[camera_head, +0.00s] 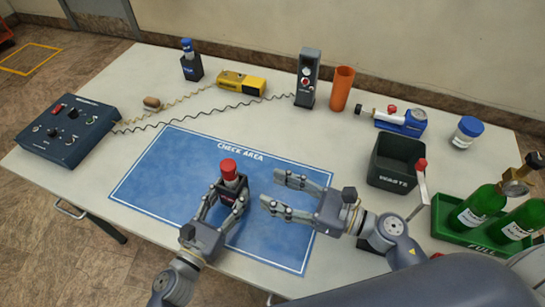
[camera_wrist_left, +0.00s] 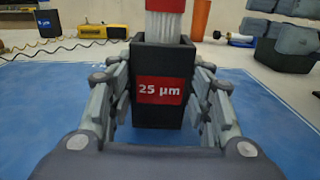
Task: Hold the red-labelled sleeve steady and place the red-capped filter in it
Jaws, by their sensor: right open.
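The black red-labelled sleeve (camera_head: 233,190) stands upright on the blue check area mat. In the left wrist view its label reads 25 µm (camera_wrist_left: 159,90). My right gripper (camera_head: 276,194) is open and empty, just right of the sleeve, apart from filter and sleeve.
The check area mat (camera_head: 165,180) is clear to the left. A black waste bin (camera_head: 393,163) and a green tray (camera_head: 446,230) with bottles stand right. A control box (camera_head: 68,128), blue-capped filter in its sleeve (camera_head: 191,66), yellow device (camera_head: 241,83) and orange tube (camera_head: 342,88) lie farther out.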

